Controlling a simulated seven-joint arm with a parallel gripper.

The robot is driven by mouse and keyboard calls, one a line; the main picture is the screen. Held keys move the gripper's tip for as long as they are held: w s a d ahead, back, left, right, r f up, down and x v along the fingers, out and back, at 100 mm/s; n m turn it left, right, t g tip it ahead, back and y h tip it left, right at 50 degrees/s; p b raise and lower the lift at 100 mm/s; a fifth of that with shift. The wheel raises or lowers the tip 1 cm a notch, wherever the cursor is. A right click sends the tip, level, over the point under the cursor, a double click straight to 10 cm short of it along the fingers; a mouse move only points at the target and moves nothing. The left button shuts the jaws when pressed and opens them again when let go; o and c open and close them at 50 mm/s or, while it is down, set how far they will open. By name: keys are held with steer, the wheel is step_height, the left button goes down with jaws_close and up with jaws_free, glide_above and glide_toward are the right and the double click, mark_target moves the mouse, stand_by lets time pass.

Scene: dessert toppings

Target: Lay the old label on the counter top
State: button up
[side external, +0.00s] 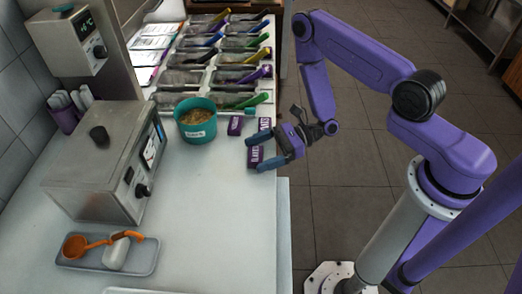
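A teal tub (197,121) filled with brown crumbs stands on the white counter top (215,220). It has a small white label (197,134) on its front; its writing is too small to read. Purple label pieces with white lettering lie to its right: one next to the tub (235,126), one farther right (264,123), and one (252,158) at my gripper. My gripper (257,153) is at the counter's right edge with its two blue fingertips spread apart. The last piece shows between the fingertips; I cannot tell whether they touch it. Which label is the old one is unclear.
Rows of topping bins (215,75) with coloured scoop handles stand behind the tub. A steel machine (105,165) stands at left, with a grey tray (107,255) holding an orange scoop in front. The counter's middle and front right are clear.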

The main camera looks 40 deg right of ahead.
steer(key=shift+r, duration=0.1)
steer(key=shift+d+r, duration=0.1)
steer(key=shift+d, duration=0.1)
steer(key=v, duration=1.1)
steer(key=s+a+r+n+g+h, duration=0.2)
steer(key=s+a+r+n+g, duration=0.2)
steer(key=s+r+n+g, duration=0.75)
steer(key=s+d+r+n+t+h, duration=0.2)
steer(key=n+h, duration=0.4)
steer(key=n, duration=0.6)
steer(key=s+d+r+n+t+h, duration=0.1)
steer(key=s+r+n+t+h, duration=0.2)
steer(key=n+h, duration=0.3)
steer(key=s+r+n, duration=0.1)
steer(key=n, duration=0.4)
steer(key=shift+s+d+n+h, duration=0.3)
steer(key=shift+s+d+n, duration=0.05)
steer(key=shift+s+d, duration=0.05)
